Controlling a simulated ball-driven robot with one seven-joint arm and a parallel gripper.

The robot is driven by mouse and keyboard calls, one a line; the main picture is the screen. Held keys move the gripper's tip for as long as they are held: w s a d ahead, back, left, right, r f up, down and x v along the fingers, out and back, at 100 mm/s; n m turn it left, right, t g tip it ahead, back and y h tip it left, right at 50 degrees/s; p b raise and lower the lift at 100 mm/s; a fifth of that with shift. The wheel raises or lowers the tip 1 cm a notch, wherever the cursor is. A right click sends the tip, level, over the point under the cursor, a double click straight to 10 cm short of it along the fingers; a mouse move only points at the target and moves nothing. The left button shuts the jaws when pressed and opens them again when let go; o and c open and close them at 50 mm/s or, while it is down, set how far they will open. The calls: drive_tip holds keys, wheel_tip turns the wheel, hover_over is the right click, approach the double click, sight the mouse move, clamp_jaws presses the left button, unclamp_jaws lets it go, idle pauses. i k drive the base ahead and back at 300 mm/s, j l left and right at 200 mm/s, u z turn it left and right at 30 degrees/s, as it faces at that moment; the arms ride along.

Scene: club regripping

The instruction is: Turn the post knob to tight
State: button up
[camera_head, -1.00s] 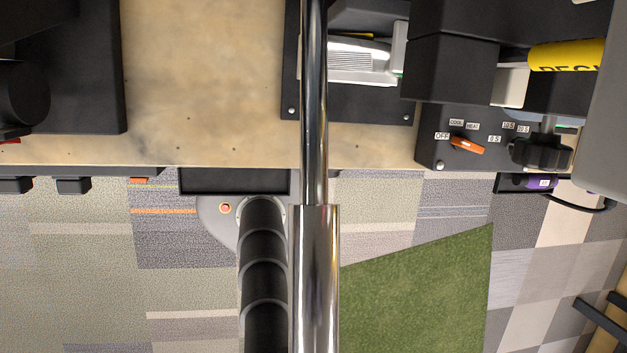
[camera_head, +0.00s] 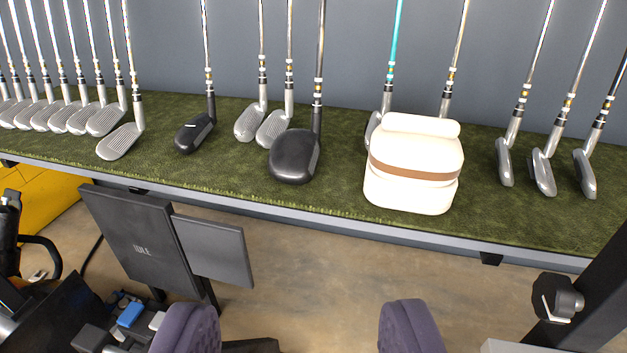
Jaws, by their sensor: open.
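A dark round knob (camera_head: 570,299) with a pale mark on its left side sits on a slanting dark post (camera_head: 608,260) at the lower right. It looks like the post knob, but I cannot tell from here how tight it is. My gripper (camera_head: 298,328) shows as two purple-grey padded fingers at the bottom edge, wide apart with nothing between them. The knob is to the right of the right finger, with a clear gap between them.
A green turf shelf (camera_head: 340,195) holds several golf clubs and a cream bag with a brown band (camera_head: 413,175). A dark screen reading IDLE (camera_head: 135,240) stands at the lower left, near a yellow object (camera_head: 45,210). Bare tan floor (camera_head: 325,270) lies between.

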sight(555, 299)
drive_tip(key=z, duration=1)
drive_tip(key=j, duration=0.5)
drive_tip(key=k+z, duration=0.05)
